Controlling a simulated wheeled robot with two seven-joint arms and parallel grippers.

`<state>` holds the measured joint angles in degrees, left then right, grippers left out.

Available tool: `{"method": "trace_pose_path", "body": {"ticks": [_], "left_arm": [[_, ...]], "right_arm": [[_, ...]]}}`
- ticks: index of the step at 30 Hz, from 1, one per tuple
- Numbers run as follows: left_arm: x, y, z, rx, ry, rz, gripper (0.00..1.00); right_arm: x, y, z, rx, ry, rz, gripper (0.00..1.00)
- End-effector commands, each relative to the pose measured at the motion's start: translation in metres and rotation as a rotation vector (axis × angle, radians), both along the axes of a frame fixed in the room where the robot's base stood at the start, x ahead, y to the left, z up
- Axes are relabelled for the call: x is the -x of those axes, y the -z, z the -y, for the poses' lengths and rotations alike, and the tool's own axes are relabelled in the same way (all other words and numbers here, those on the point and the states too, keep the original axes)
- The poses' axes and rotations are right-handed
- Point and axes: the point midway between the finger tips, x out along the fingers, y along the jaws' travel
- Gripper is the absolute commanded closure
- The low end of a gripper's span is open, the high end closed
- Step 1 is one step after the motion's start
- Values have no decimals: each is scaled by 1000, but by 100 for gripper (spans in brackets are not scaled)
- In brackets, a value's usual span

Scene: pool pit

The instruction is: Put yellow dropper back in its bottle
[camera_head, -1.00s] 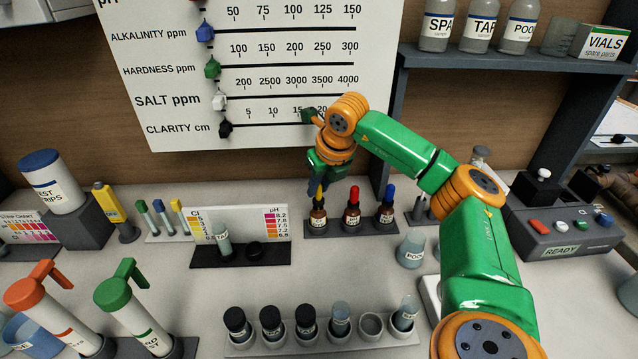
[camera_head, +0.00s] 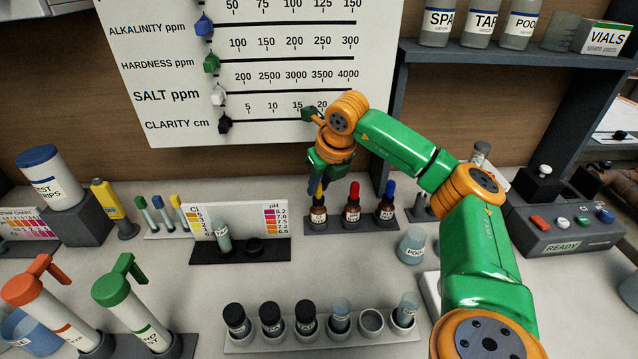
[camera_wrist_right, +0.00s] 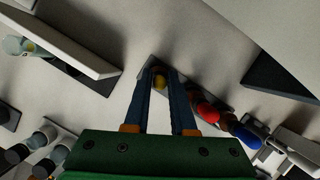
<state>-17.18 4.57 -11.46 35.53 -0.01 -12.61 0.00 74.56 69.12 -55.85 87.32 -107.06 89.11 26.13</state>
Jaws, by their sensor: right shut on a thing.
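My right gripper (camera_head: 319,188) points down over the left bottle of the dark rack at the back middle. It is shut on the yellow dropper (camera_head: 320,193), whose yellow bulb (camera_wrist_right: 160,82) shows between the fingertips in the right wrist view. The brown bottle (camera_head: 318,217) stands upright in the rack (camera_head: 350,226), directly below the dropper. The dropper is in line with the bottle's mouth; how deep it sits in the neck I cannot tell, as the fingers partly cover it. My left gripper is not in view.
A red-topped bottle (camera_head: 352,210) and a blue-topped bottle (camera_head: 386,208) stand close to the right in the same rack. A colour chart stand (camera_head: 265,220) is to the left. A flask (camera_head: 412,246) stands at right front. Counter in front of the rack is clear.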

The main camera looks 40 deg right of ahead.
Motion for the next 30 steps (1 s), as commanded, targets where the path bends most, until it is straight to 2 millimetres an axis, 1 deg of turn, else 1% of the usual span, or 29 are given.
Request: {"method": "trace_pose_path", "body": {"ticks": [16, 17, 18, 20, 21, 30], "left_arm": [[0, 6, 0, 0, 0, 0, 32], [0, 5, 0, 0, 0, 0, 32], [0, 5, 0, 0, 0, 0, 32], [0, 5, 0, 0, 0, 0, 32], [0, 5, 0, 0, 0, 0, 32], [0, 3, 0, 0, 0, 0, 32]], "right_arm": [[0, 7, 0, 0, 0, 0, 88], [0, 7, 0, 0, 0, 0, 71], [0, 6, 0, 0, 0, 0, 60], [0, 6, 0, 0, 0, 0, 44], [0, 6, 0, 0, 0, 0, 41], [0, 4, 0, 0, 0, 0, 41]]}}
